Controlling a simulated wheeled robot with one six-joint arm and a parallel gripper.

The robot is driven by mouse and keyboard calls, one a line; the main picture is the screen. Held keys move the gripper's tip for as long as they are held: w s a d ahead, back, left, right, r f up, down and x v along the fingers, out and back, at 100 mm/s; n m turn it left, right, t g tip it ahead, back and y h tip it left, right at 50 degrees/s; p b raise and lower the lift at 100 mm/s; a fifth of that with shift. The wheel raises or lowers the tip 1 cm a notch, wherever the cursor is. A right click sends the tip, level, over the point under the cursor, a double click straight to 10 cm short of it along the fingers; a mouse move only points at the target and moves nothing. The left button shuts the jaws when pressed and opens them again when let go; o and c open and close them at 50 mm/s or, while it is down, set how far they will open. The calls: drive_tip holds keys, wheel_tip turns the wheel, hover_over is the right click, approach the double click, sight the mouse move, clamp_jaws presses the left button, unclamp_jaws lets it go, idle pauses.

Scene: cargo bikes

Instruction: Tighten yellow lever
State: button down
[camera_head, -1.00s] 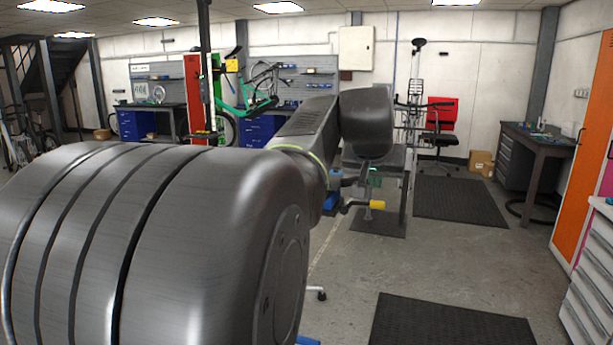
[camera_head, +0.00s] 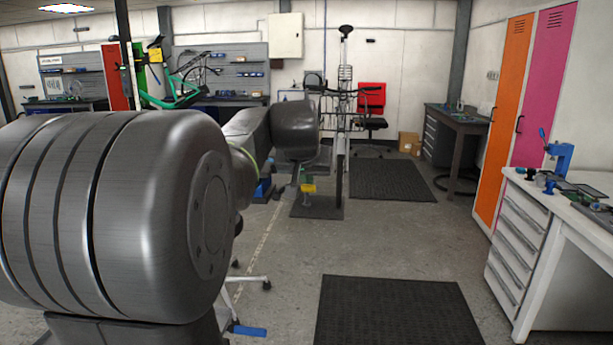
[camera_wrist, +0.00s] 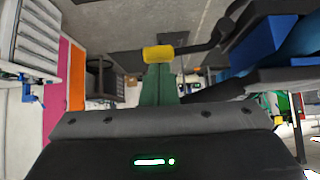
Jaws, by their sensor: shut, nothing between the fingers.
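The yellow lever (camera_wrist: 166,53) shows at the top centre of the wrist view, as a yellow grip on the end of a dark crank arm. It also shows small in the head view (camera_head: 308,188), beyond my arm and low over a dark mat. My gripper (camera_wrist: 157,70) is shut, with its dark green fingers together and nothing held. Its fingertips point at the yellow grip and overlap its lower edge in the wrist view. I cannot tell whether they touch it. In the head view my arm largely hides the gripper.
A bike (camera_head: 340,120) stands upright just behind the lever, with a red chair (camera_head: 371,97) beyond. A white workbench (camera_head: 545,205) with drawers and orange and pink lockers (camera_head: 540,90) line the right. A dark mat (camera_head: 395,310) lies on open floor in front.

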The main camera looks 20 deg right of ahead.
sight(314, 189)
drive_tip(key=shift+s+d+f+y, duration=0.1)
drive_tip(key=shift+d+f+y, duration=0.1)
drive_tip(key=shift+f+y, duration=0.1)
drive_tip(key=shift+s+d+f+m+t+y, duration=0.25)
drive_tip(key=shift+f+m+t+y, duration=0.1)
drive_tip(key=shift+f, duration=0.15)
drive_tip(key=shift+s+d+f+m+t+y, duration=0.1)
drive_tip(key=shift+d+f+m+t+y, duration=0.2)
drive_tip(key=shift+f, duration=0.2)
wheel_tip(314, 189, down, 9)
drive_tip(key=a+m+t+y+b, duration=0.1)
drive_tip(key=m+t+y+b, duration=0.3)
drive_tip(key=b, duration=0.7)
drive_tip(key=shift+w+t+y, duration=0.35)
drive_tip(key=shift+t+y, duration=0.3)
drive_tip(key=shift+y, duration=0.1)
drive_tip(key=shift+r+m+b, duration=0.1)
drive_tip(key=shift+m+b, duration=0.15)
drive_tip(key=shift+b, duration=0.05)
